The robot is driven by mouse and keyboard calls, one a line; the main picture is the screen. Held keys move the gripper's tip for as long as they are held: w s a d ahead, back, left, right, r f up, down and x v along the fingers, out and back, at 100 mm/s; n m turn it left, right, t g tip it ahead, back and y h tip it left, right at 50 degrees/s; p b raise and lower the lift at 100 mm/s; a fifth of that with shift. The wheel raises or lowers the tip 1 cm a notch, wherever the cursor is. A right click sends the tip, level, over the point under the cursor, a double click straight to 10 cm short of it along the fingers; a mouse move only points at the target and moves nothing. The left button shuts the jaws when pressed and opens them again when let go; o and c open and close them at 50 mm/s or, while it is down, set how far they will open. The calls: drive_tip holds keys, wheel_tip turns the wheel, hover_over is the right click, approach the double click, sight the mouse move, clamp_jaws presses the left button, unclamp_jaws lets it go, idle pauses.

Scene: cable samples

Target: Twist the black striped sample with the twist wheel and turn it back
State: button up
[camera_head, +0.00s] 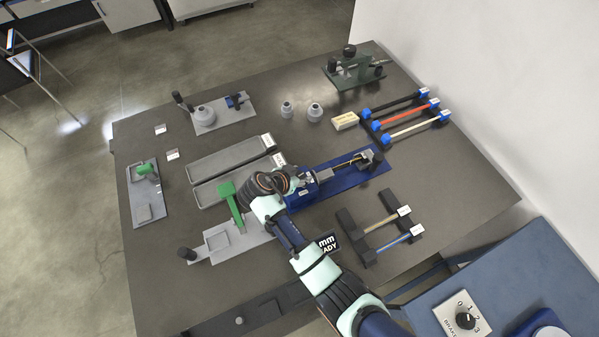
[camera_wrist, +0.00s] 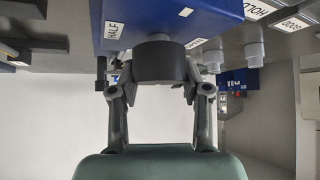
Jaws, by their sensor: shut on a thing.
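The blue twist fixture (camera_head: 340,182) stands in the middle of the table. A thin yellow sample with dark marks (camera_head: 352,161) lies along its far right part; its striping is too small to read. The dark round twist wheel (camera_wrist: 162,62) sticks out of the blue housing (camera_wrist: 170,18) in the wrist view, beside a "HALF" label. My gripper (camera_wrist: 160,86) has one finger on each side of the wheel and is shut on it. In the head view my gripper (camera_head: 303,181) is at the housing's left end, and my wrist hides the wheel there.
Racks with cable samples stand right (camera_head: 400,120) and front right (camera_head: 380,228). Two grey trays (camera_head: 230,157) lie behind my wrist, and a green-handled tool (camera_head: 230,205) is close at its left. Two grey weights (camera_head: 314,112) stand behind.

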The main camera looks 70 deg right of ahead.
drive_tip(key=n+t+p, duration=0.4)
drive_tip(key=n, duration=0.1)
drive_tip(key=shift+r+n+h, duration=0.2)
drive_tip(key=shift+n+h, duration=0.1)
drive_tip(key=n+t+y+p, duration=0.1)
drive_tip(key=n+t+p, duration=0.2)
drive_tip(key=n+p, duration=0.1)
drive_tip(key=shift+w+t, duration=0.15)
drive_tip(key=shift+t, duration=0.15)
drive_tip(key=n+t+y, duration=0.1)
drive_tip(key=n+t+p, duration=0.1)
drive_tip(key=n, duration=0.1)
drive_tip(key=shift+w+f+n+y, duration=0.1)
drive_tip(key=shift+f+n+y, duration=0.05)
drive_tip(key=shift+n+y, duration=0.2)
drive_tip(key=shift+a+n+t+y, duration=0.1)
drive_tip(key=shift+n+t+y, duration=0.55)
drive_tip(key=shift+n, duration=0.5)
drive_tip(key=shift+w+a+f+y+b, duration=0.1)
drive_tip(key=shift+y+b, duration=0.2)
drive_tip(key=o, duration=1.2)
drive_tip(key=shift+c, duration=0.2)
